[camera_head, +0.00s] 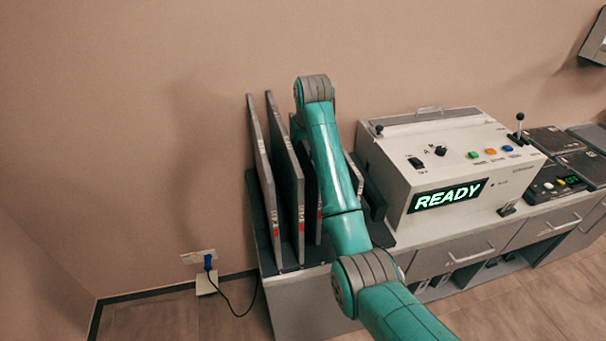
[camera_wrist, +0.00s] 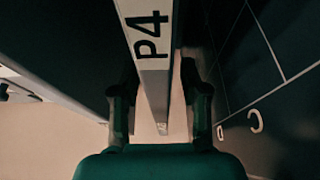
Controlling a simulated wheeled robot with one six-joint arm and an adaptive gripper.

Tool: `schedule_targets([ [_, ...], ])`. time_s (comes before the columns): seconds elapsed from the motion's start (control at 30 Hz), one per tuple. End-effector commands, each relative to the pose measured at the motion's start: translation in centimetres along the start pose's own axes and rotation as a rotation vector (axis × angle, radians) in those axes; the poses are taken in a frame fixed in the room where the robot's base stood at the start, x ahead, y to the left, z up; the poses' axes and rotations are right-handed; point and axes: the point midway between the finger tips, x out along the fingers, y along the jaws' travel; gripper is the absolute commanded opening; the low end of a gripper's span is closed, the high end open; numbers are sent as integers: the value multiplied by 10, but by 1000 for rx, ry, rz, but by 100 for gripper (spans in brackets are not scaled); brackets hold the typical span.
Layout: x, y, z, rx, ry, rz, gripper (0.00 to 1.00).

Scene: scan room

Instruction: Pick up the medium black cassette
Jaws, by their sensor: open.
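In the wrist view my gripper (camera_wrist: 160,85) is open, with one dark finger on each side of a narrow upright cassette edge marked P4 (camera_wrist: 156,72). Whether the fingers touch that edge is unclear. In the head view, several thin cassettes stand upright in a dark rack at the left end of the counter. Two tall grey ones (camera_head: 262,180) (camera_head: 288,175) with red marks are plain to see. Others, including a light edge (camera_head: 355,172), are partly behind my teal arm. My gripper is hidden there, and I cannot tell which cassette is the medium black one.
A white machine (camera_head: 440,165) with a lit READY display stands just right of the rack. Dark flat boxes (camera_head: 555,140) lie further right on the counter. A wall socket with a blue plug (camera_head: 207,262) and cable is at lower left. The wall is close behind the rack.

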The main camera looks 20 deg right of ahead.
Motion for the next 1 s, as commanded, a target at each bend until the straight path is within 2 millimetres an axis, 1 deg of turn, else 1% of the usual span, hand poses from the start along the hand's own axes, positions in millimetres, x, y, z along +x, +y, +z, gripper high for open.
schedule_targets([
  [0.1, -1, 0, 0, 0, 1, 0, 45],
  [0.13, -1, 0, 0, 0, 1, 0, 40],
  [0.17, -1, 0, 0, 0, 1, 0, 32],
  [0.2, -1, 0, 0, 0, 1, 0, 22],
  [0.3, -1, 0, 0, 0, 1, 0, 0],
  [0.77, -4, 0, -2, 0, 5, 0, 0],
  [0.87, -10, 0, -6, 0, 7, 0, 0],
  [1.0, -28, 0, -13, 0, 8, 0, 0],
])
